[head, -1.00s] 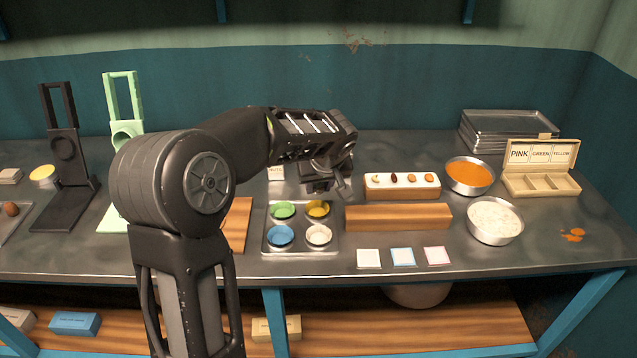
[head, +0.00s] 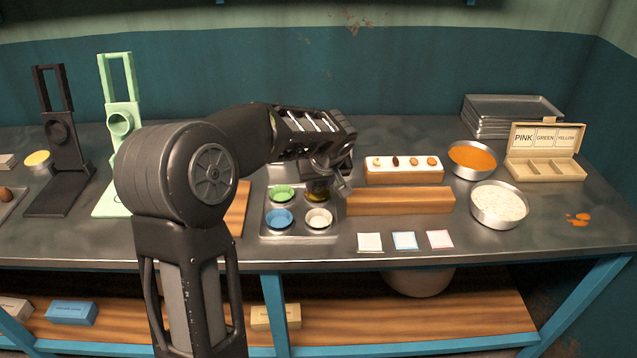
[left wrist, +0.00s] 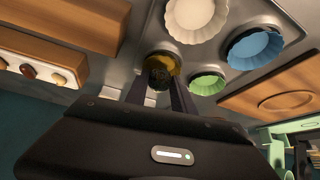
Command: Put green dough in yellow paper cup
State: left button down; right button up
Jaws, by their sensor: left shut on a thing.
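The yellow paper cup (head: 318,197) sits at the back right of a metal tray (head: 262,237), mostly hidden by my gripper in the head view. In the left wrist view the yellow cup (left wrist: 175,63) lies at my fingertips. My left gripper (head: 318,188) points down into the cup, with its fingers (left wrist: 157,86) at the opening. It is shut on a small dark lump (left wrist: 159,74), apparently the green dough; its colour is hard to make out in shadow. Green (head: 282,193), blue (head: 279,218) and white (head: 318,219) cups share the tray. My right gripper is not in view.
A wooden board (head: 240,208) lies to the left. Metal bowls (head: 500,205) and a labelled box (head: 546,150) stand at the right.

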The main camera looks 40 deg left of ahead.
pick_arm(q)
jog(key=shift+b, duration=0.45)
dwell(0.3)
dwell(0.3)
jog(key=c, duration=1)
grip_release()
jog(key=shift+s, duration=0.1)
jog(key=v, duration=0.7)
jog(key=shift+d+r+b, duration=0.2)
jog(key=shift+r+b, duration=0.15)
jog(key=shift+s, duration=0.1)
